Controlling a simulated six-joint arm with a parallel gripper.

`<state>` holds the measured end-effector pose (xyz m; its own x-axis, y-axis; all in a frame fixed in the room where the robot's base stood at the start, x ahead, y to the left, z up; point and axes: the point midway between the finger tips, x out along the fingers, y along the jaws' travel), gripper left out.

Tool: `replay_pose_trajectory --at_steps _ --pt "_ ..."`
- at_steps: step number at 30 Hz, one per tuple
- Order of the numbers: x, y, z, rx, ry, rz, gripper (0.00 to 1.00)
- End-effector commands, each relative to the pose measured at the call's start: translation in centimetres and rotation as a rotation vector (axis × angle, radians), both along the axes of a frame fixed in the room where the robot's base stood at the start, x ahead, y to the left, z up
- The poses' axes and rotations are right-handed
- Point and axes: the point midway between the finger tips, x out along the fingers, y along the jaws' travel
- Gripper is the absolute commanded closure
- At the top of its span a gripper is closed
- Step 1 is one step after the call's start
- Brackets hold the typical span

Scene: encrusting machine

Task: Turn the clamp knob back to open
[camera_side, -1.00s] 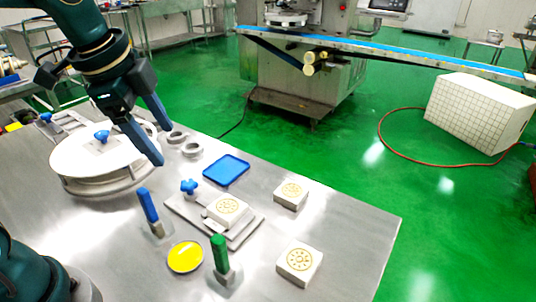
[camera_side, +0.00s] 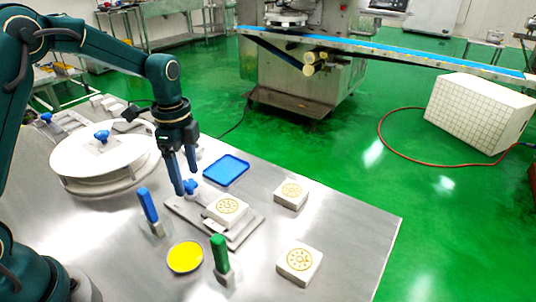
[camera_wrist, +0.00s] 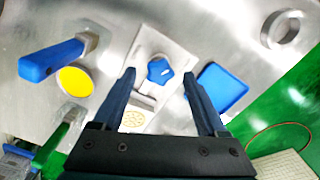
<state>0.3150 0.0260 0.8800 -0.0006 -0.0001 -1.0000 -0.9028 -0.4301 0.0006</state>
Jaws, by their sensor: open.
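The clamp knob is a blue star-shaped knob (camera_side: 190,186) at the back left end of a grey clamp plate (camera_side: 181,208) on the steel table. In the wrist view the knob (camera_wrist: 159,70) shows between and beyond my fingertips. My gripper (camera_side: 184,180) points down over the knob, its fingers apart with nothing between them in its grip. In the side view one finger partly overlaps the knob, and I cannot tell whether it touches. A pale block with a round stamped pattern (camera_side: 227,208) sits on the clamp plate in front of the knob.
A blue tray (camera_side: 226,170) lies behind the clamp. A blue-handled tool (camera_side: 148,206), a yellow dish (camera_side: 185,257) and a green-handled tool (camera_side: 219,254) stand in front. Loose stamped blocks (camera_side: 291,194) lie to the right. A round white drum lid with another blue knob (camera_side: 101,136) stands left.

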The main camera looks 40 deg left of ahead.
Motion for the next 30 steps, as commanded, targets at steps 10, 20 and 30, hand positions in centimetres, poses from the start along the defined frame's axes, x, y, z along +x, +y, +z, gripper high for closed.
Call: replay_pose_trajectory --at_steps 10,20,30 --pt "-0.04 -0.01 -1.09 0.000 -0.001 0.000 0.25" --pt "-0.04 -0.02 -1.05 0.000 0.000 0.000 1.00" --pt "-0.04 -0.04 -1.04 0.000 0.000 0.068 1.00"
